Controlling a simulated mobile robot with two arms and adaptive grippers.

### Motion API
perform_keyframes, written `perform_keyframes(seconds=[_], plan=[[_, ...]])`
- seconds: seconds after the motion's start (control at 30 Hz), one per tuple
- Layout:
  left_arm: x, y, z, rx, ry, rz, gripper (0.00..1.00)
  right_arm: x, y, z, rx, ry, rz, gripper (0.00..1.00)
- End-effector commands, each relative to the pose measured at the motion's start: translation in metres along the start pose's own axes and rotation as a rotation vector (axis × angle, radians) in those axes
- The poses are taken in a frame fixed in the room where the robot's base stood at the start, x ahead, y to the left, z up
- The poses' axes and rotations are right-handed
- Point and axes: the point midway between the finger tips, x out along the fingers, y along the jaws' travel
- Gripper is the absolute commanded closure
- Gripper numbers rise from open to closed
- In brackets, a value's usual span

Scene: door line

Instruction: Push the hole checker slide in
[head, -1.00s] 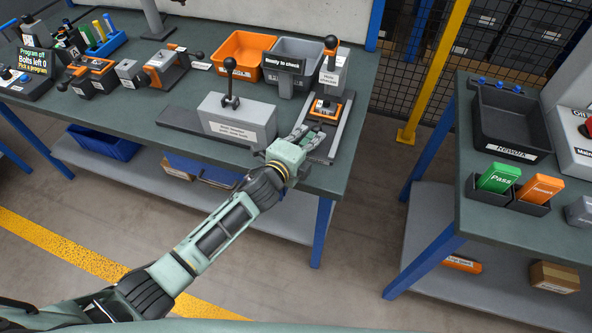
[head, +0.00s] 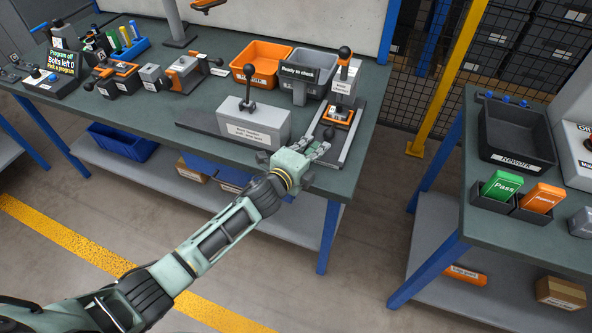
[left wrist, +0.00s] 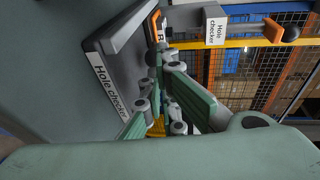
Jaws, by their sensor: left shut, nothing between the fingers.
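The hole checker (head: 343,93) stands at the right end of the green bench, a grey post with a black ball lever. Its slide carries an orange-rimmed part (head: 338,115) in front of the post. My left gripper (head: 322,150) is shut and empty at the front end of the checker's base, short of the orange-rimmed part. In the left wrist view, the fingers (left wrist: 155,88) are beside the labelled base (left wrist: 108,88), with the post (left wrist: 215,27) beyond. I cannot tell whether the fingertips touch the slide. My right gripper is out of view.
A grey block fixture (head: 250,122) with a black lever stands left of the checker. Orange (head: 262,59) and grey (head: 297,68) bins and a "Ready to check" sign (head: 298,72) are behind. A second bench with a rework tray (head: 515,132) stands right, across a gap.

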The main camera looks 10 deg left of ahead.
Motion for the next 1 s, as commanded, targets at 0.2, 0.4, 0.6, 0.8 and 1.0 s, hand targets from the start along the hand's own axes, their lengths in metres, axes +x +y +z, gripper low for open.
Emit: perform_keyframes(seconds=[0.2, 0.4, 0.6, 0.8, 1.0], plan=[[-0.03, 0.003, -0.001, 0.001, 0.002, 0.002, 1.0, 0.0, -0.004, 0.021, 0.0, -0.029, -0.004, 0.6], [-0.063, 0.004, -0.001, 0.001, 0.002, 0.003, 1.0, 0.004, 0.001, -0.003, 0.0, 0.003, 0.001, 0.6], [-0.088, 0.004, -0.002, 0.0, 0.002, 0.003, 1.0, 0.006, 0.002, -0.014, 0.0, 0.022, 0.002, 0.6], [-0.096, 0.003, -0.002, -0.001, 0.002, 0.002, 1.0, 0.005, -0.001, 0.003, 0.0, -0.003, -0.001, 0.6], [-0.101, 0.005, -0.001, -0.05, -0.02, 0.017, 1.0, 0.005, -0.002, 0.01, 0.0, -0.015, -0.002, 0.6]])
